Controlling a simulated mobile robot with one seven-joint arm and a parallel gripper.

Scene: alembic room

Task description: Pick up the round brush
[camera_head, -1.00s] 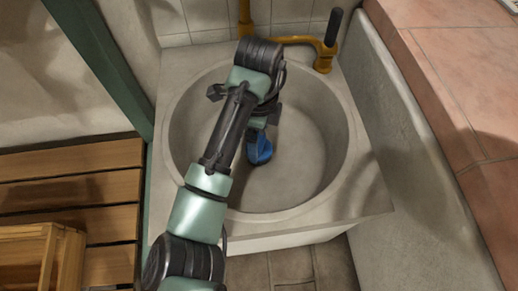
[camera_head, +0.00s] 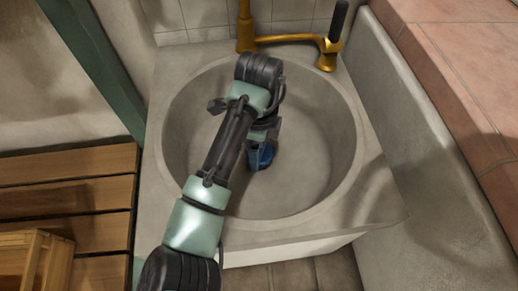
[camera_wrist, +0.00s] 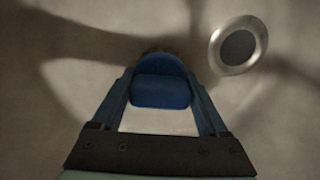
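A bright blue rounded piece, which I take to be the round brush (camera_wrist: 160,86), lies between my two fingers in the wrist view. It is in the basin, and its far end is dim. My gripper (camera_wrist: 161,78) points down with its dark blue fingers set wide apart on either side of the blue piece. The gap beside each finger is too small to judge, so contact is unclear. In the head view my gripper (camera_head: 261,158) is low inside the basin, showing a small blue patch. My wrist hides most of the brush there.
The round stone basin (camera_head: 325,195) surrounds my gripper with a raised wall. Its metal drain (camera_wrist: 239,45) is at upper right in the wrist view. A brass tap (camera_head: 328,52) stands behind it. A wooden slatted bench (camera_head: 75,165) is left, a tiled ledge (camera_head: 460,80) right.

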